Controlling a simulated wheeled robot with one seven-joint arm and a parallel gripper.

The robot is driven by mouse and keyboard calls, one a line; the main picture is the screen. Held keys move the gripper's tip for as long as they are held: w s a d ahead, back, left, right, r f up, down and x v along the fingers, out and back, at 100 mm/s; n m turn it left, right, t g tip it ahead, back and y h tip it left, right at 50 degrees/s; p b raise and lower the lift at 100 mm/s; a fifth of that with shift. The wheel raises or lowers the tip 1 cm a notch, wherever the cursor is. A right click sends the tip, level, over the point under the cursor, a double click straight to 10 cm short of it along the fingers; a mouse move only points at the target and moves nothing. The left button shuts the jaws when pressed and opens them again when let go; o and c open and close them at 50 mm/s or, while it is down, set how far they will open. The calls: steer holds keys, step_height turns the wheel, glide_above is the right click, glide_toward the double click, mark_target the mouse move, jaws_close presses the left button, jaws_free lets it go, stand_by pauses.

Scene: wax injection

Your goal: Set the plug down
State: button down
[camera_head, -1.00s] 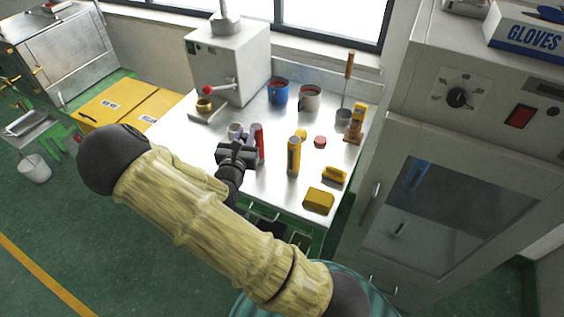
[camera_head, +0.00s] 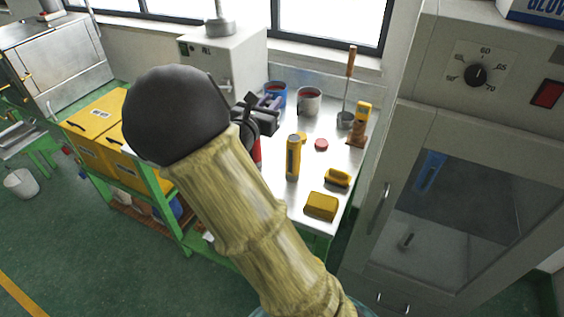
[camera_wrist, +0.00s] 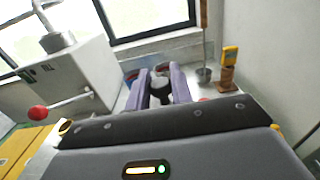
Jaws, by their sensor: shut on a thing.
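My gripper (camera_head: 268,104) is above the steel table, in front of the blue pot. In the wrist view its two purple fingers (camera_wrist: 160,88) are shut on a dark, short, rounded piece (camera_wrist: 160,86), which seems to be the plug. The fingers hide part of it, and it is hardly visible in the head view. A red cylinder (camera_head: 257,152) stands on the table below my gripper, partly hidden by my arm. A small red disc (camera_head: 321,144) lies on the open table to the right.
The steel table (camera_head: 318,168) holds a blue pot (camera_head: 280,89), a grey pot (camera_head: 309,101), a ladle (camera_head: 346,118), a yellow meter (camera_head: 363,112), an upright yellow tube (camera_head: 293,158) and a yellow block (camera_head: 321,206). A white machine (camera_head: 240,62) stands behind. My arm hides the table's left part.

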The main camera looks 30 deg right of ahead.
step_height(320, 180, down, 14)
steer(key=b, duration=0.1)
stand_by(0.5)
steer(key=shift+r, duration=0.1)
steer(key=shift+f, duration=2.1)
steer(key=shift+f, duration=0.2)
steer(key=c, duration=1.5)
jaws_free()
steer(key=shift+r, duration=0.15)
